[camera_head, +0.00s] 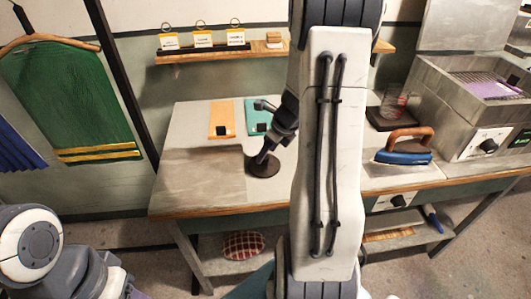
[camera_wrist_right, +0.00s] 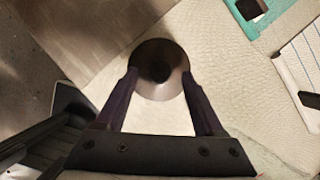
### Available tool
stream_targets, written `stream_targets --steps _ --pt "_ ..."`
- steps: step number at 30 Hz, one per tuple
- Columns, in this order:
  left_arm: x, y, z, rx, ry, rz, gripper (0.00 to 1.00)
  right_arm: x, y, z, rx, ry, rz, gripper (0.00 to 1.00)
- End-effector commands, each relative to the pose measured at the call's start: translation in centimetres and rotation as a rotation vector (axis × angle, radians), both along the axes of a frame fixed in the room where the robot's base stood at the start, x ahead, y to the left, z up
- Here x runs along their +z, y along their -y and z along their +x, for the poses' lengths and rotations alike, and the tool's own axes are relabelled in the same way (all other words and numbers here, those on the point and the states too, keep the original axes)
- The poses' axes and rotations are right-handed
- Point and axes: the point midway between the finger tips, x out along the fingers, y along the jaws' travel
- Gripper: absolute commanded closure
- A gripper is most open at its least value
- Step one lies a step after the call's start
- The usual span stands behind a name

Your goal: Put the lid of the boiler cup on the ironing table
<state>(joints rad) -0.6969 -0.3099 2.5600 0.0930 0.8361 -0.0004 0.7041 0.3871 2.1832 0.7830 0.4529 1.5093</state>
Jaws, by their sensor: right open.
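A dark brown round lid (camera_head: 262,171) lies flat on the cream ironing table (camera_head: 185,165), left of my right arm in the head view. In the right wrist view the lid (camera_wrist_right: 160,50) shows as a disc with a dark knob at its middle. My right gripper (camera_wrist_right: 160,76) is open, with one finger on each side of the knob, over the lid. I cannot tell whether the fingers touch it. A clear reddish cup (camera_head: 395,99) stands on a dark base at the back right. My left gripper is out of view.
An orange board (camera_head: 221,120) and a teal board (camera_head: 257,115) lie behind the lid. A blue iron (camera_head: 403,157) with a brown handle stands on the right, before a metal boiler (camera_head: 455,110). The table's left front is clear.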

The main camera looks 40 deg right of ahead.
Motion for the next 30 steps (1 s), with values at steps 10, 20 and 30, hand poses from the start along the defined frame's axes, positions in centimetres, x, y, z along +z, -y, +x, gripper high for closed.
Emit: stream_targets --steps 10,20,30 --pt "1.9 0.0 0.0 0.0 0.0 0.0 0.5 7.2 0.8 -2.7 -0.002 0.004 -0.004 0.3" --pt "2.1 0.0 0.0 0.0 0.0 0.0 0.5 9.6 0.9 -3.8 0.0 0.0 -0.001 0.3" --pt "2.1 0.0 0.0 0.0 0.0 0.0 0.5 10.2 -7.0 -2.4 0.474 0.001 -0.103 0.3"
